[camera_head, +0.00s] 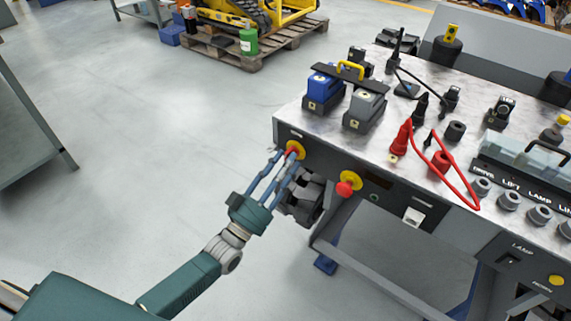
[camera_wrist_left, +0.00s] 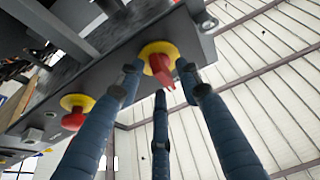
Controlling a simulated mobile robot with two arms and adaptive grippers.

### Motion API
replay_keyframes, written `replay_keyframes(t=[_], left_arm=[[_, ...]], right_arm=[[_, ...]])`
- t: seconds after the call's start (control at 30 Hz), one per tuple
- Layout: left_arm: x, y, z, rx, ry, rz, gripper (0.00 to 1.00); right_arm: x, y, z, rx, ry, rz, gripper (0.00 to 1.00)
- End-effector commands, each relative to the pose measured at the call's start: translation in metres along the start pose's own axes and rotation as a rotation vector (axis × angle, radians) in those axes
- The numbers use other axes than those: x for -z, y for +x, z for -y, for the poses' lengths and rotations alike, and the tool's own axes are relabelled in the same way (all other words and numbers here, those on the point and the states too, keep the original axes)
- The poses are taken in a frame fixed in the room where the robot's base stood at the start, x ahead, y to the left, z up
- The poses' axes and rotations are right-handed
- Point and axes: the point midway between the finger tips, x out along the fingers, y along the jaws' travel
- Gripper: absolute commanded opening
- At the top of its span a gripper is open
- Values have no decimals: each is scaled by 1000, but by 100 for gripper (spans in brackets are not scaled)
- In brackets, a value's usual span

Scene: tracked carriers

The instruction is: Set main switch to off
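A red rotary knob on a round yellow plate (camera_head: 296,149), which looks like the main switch, sits on the bench's dark front panel near its left corner. In the left wrist view the red knob (camera_wrist_left: 160,68) has a raised grip that points down and slightly right. My left gripper (camera_head: 284,160) has its three blue fingers spread around the knob. In the wrist view one finger is left, one right and one below it; I cannot tell whether any touches. The fingers partly cover the knob in the head view. My right gripper is not in view.
A red mushroom button on a yellow plate (camera_head: 347,185) sits to the right on the same panel. The bench top (camera_head: 330,129) carries blue and grey clamped blocks, red and black plugs and a red cable. Open floor (camera_head: 150,150) lies to the left.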

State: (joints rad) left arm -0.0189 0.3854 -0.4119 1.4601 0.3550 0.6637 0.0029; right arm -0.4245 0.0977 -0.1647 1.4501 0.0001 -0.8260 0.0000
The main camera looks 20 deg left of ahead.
Motion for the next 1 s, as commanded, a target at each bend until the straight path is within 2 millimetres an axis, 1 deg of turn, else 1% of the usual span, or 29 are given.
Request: replay_keyframes(t=[0.07, 0.17, 0.27, 0.4, 0.5, 0.6, 0.7, 0.8, 1.0], left_arm=[[0, -4, 0, 0, 0, 1, 35], [-1, -17, 0, 0, 0, 3, 35], [-2, -36, 0, 0, 0, 5, 35], [-2, -68, 0, 1, 0, 5, 35], [-1, -87, 0, 0, 0, 5, 35], [-1, -103, 0, 0, 1, 4, 35], [-1, -114, 0, 0, 0, 3, 35], [-1, -119, 0, 1, 0, 2, 35], [0, -121, 0, 0, 0, 1, 35]], right_arm=[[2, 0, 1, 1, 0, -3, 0], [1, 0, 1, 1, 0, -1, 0], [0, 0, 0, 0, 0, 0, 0], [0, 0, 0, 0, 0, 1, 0], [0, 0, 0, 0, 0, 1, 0], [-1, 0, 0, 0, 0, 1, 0], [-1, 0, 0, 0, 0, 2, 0], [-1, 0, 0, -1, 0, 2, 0], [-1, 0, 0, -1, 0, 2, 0]])
